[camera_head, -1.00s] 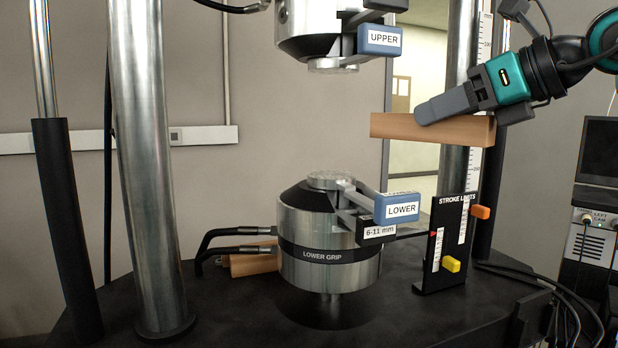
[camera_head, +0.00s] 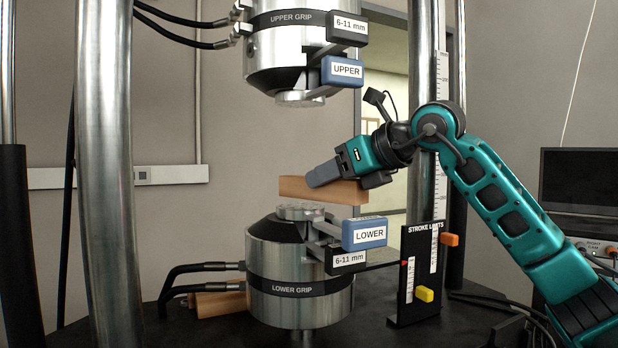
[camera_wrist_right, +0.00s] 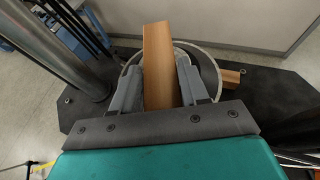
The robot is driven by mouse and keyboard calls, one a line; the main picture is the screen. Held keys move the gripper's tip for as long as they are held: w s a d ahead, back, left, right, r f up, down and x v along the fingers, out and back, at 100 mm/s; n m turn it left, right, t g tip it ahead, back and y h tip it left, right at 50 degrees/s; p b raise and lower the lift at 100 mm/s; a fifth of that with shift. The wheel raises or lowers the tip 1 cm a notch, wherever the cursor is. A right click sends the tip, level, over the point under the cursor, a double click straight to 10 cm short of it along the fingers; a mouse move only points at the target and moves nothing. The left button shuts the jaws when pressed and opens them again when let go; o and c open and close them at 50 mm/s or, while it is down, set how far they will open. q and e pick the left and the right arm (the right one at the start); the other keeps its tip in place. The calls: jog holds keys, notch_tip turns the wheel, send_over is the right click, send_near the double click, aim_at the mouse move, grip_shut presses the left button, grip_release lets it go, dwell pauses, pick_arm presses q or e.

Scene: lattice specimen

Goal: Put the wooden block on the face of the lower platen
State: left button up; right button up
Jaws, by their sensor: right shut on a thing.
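The wooden block (camera_head: 300,187) is a long light-brown bar, held roughly level just above the lower platen (camera_head: 298,211). A small gap seems to show between the block and the platen face. My right gripper (camera_head: 322,174) is shut on the block towards its right part. The lower platen tops the silver lower grip (camera_head: 262,262). My left gripper is not in view.
The upper platen (camera_head: 301,97) hangs above the block. The blue LOWER handle (camera_head: 364,234) juts out at the platen's right. A black stroke-limits plate (camera_head: 408,280) stands right of the grip. Another wooden piece (camera_head: 217,304) lies behind the lower grip. A thick column (camera_head: 104,180) stands at left.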

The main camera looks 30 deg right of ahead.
aim_at(301, 176)
jog(key=shift+w+a+r, duration=0.1)
jog(key=shift+w+a, duration=0.2)
jog(key=shift+w, duration=0.6)
jog(key=w, duration=0.1)
jog(key=w+a, duration=0.1)
jog(key=shift+w+p, duration=0.3)
jog(key=shift+p, duration=0.05)
jog(key=shift+w+f+b, duration=0.2)
jog(key=shift+f+b, duration=0.1)
jog(key=shift+f, duration=0.5)
jog(key=shift+s+d, duration=0.1)
jog(key=shift+f, duration=0.1)
jog(key=o, duration=0.7)
jog(key=shift+f, duration=0.1)
jog(key=o, duration=0.5)
